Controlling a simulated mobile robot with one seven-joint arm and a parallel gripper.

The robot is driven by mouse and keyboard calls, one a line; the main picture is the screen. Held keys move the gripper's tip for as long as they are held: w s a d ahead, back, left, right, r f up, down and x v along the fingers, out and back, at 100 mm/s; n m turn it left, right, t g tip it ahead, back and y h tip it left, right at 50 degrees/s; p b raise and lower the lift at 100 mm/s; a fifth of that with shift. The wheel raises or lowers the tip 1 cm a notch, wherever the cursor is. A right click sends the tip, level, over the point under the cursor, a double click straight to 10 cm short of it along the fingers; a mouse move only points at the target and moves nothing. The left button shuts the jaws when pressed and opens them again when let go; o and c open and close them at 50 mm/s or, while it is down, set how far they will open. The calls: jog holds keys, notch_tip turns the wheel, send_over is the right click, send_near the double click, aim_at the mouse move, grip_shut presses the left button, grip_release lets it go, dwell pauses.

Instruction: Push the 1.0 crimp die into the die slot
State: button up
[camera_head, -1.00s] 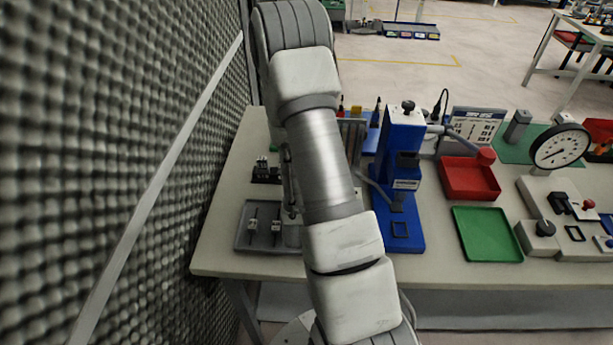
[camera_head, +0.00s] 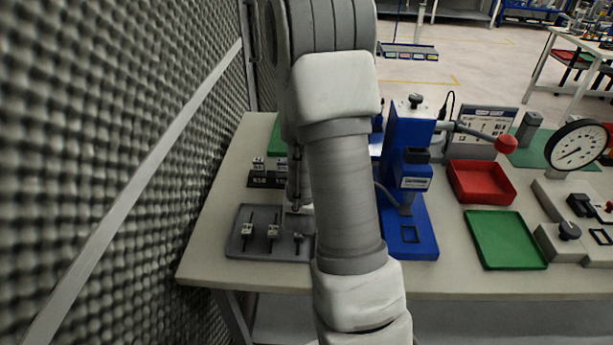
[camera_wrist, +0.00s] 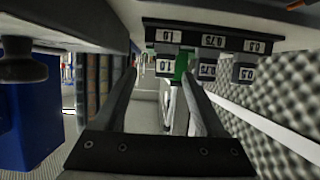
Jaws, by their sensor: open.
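In the wrist view, which is upside down, the black die rack (camera_wrist: 228,36) carries labels 1.0, 0.75 and 0.5. The 1.0 crimp die (camera_wrist: 164,67) stands in it at the left end, beside the 0.75 and 0.5 dies. My gripper (camera_wrist: 158,76) is open, its dark fingers reaching toward the 1.0 die with nothing clearly between them. In the head view the rack (camera_head: 262,180) is left of my arm, which hides most of the gripper. The blue press (camera_head: 408,150) stands to the right.
A grey tray (camera_head: 236,247) with several small labelled pieces lies in front of the rack. Red (camera_head: 482,183) and green (camera_head: 506,240) trays and a dial gauge (camera_head: 578,145) stand right of the press. The foam wall (camera_head: 100,170) is close on the left.

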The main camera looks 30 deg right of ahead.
jog(key=shift+w+a+r+x, duration=0.1)
jog(key=shift+x, duration=0.9)
jog(key=shift+w+a+r+x, duration=0.1)
jog(key=shift+x, duration=0.85)
jog(key=shift+w+a+r+x, duration=0.1)
jog(key=shift+w+x, duration=0.05)
jog(key=shift+x, duration=0.85)
grip_shut()
